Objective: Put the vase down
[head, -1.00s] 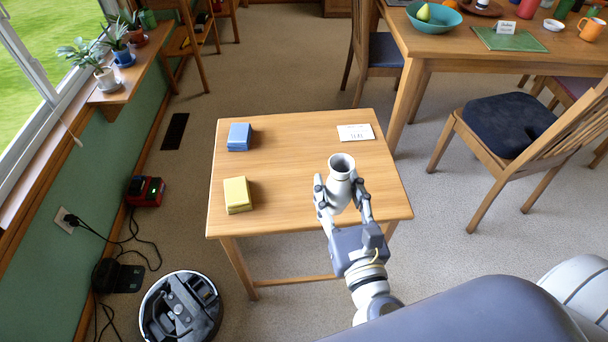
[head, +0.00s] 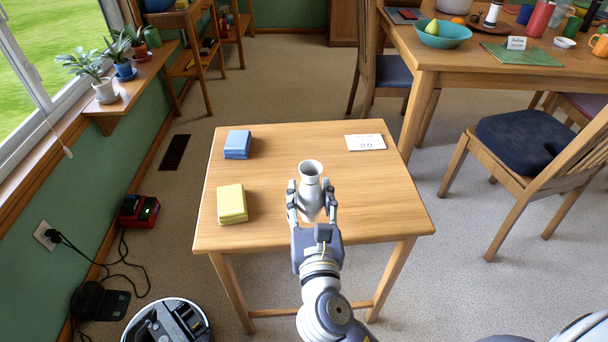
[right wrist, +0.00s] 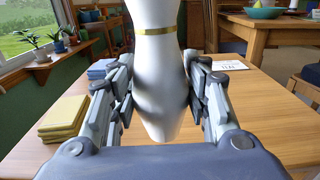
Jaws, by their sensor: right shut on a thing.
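The vase (head: 310,197) is pale grey-white with a flared mouth. It is upright over the middle front part of the small wooden table (head: 270,145). My right gripper (head: 311,190) is shut on it, one finger on each side. In the right wrist view the vase (right wrist: 157,75) stands between the fingers and shows a gold band. The gripper's palm partly blocks the view below it, and I cannot tell whether its base touches the tabletop. My left gripper is not in view.
On the small table are a yellow stack (head: 232,204), a blue stack (head: 237,144) and a white card (head: 365,142). The tabletop right of the vase is clear. A chair (head: 530,150) and a dining table (head: 450,60) stand right. A round robot vacuum (head: 165,325) is at lower left.

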